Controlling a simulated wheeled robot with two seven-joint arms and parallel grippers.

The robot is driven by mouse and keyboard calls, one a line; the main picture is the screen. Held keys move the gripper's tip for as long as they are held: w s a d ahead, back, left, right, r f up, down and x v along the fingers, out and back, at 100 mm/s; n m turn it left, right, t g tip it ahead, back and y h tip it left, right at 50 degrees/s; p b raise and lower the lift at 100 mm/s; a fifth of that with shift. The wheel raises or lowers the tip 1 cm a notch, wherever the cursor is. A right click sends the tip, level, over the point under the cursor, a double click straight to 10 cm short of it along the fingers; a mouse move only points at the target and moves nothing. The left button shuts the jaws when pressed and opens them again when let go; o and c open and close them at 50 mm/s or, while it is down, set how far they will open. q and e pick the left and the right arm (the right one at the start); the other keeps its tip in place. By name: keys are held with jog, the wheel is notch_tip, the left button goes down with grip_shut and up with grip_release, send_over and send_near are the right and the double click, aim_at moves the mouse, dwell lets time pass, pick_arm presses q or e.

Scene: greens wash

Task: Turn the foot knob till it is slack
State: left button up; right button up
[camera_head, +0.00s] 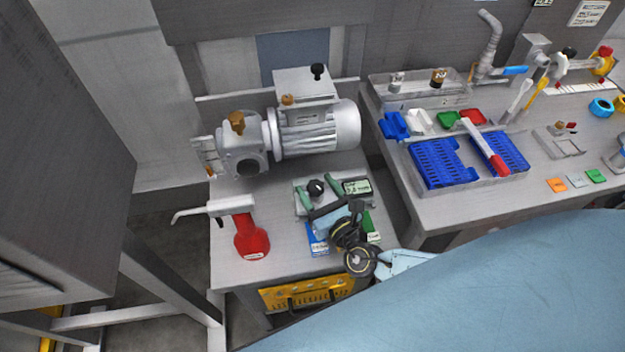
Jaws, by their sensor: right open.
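A black knob (316,187) sits on a small metal plate (301,208) in the middle of the near bench. I cannot tell for sure that it is the foot knob, and its tightness does not show. My right gripper (331,210) is just nearer than this knob, over the front of the plate. It is open, seen from above and partly covered by its own wrist. It seems apart from the knob. My left gripper is not in view.
A grey motor pump (315,130) stands behind, with a bronze knob (236,122) and a black knob (317,71). Blue racks (437,164) lie on the right bench. A green-screened device (357,186) sits beside the knob.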

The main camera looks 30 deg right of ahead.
jog(key=shift+w+a, duration=0.1)
jog(key=shift+w, duration=1.15)
jog(key=shift+c, duration=0.7)
jog(key=c, duration=0.9)
jog(key=shift+o, duration=0.3)
jog(key=m+h, duration=0.1)
jog(key=h, duration=0.1)
jog(key=shift+m+h, duration=0.3)
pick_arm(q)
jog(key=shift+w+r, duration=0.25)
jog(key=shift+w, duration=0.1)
pick_arm(e)
jog(key=shift+d+m+g+h, duration=0.15)
jog(key=shift+m+h, duration=0.4)
jog(key=shift+h, duration=0.3)
jog(key=shift+d+m+g+h, duration=0.15)
jog(key=shift+m+h, duration=0.4)
jog(key=shift+h, duration=0.3)
jog(key=o, duration=1)
